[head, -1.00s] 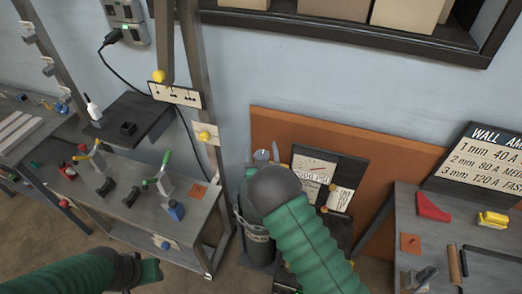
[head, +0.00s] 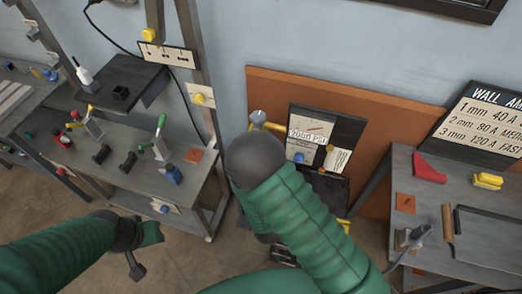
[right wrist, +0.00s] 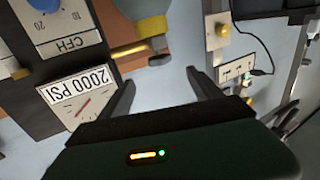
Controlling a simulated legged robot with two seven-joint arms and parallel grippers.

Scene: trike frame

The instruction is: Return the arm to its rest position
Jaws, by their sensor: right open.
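My right arm (head: 300,215) reaches up the middle of the head view, its dark rounded wrist in front of the brown panel. The arm hides its own gripper there. In the right wrist view my right gripper (right wrist: 160,77) is open, with two dark fingers spread and nothing between them. My left arm (head: 60,260) comes in at the lower left. Its gripper (head: 145,250) hangs over the floor in front of the grey bench, apart from it; its jaw gap is not clear.
The grey bench (head: 130,185) with several clamps stands left. A brown panel (head: 400,125) carries a 2000 PSI gauge card (head: 310,132), which also shows close by in the right wrist view (right wrist: 85,92).

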